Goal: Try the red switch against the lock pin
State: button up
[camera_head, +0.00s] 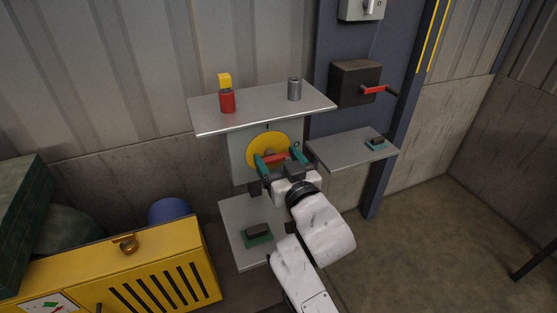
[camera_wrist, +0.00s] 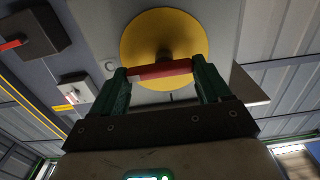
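The red switch is a red bar handle (camera_head: 271,159) on a round yellow disc (camera_head: 262,143), set in a grey panel under the upper shelf. In the wrist view the red bar (camera_wrist: 161,70) lies nearly level across the yellow disc (camera_wrist: 155,27). My gripper (camera_head: 278,158) has one green finger at each end of the bar. In the wrist view both fingers (camera_wrist: 162,76) appear to touch the bar's ends, with the bar between them. A small grey round piece (camera_wrist: 109,66) beside the disc may be the lock pin; I cannot be sure.
The upper shelf (camera_head: 262,113) holds a red cylinder with a yellow block (camera_head: 227,95) and a grey cylinder (camera_head: 294,89). A side shelf (camera_head: 345,152) and a lower shelf (camera_head: 240,214) each bear a small dark piece. A black box with red lever (camera_head: 355,82) and a yellow cabinet (camera_head: 140,270) stand nearby.

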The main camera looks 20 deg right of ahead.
jog(key=c, duration=0.5)
jog(key=shift+n+p, duration=0.3)
jog(key=shift+n, duration=0.5)
jog(key=o, duration=1)
jog(key=shift+o, duration=0.2)
jog(key=s+b, duration=0.1)
jog(key=s, duration=0.9)
jog(key=shift+s+b, duration=0.35)
jog(key=shift+s, duration=0.05)
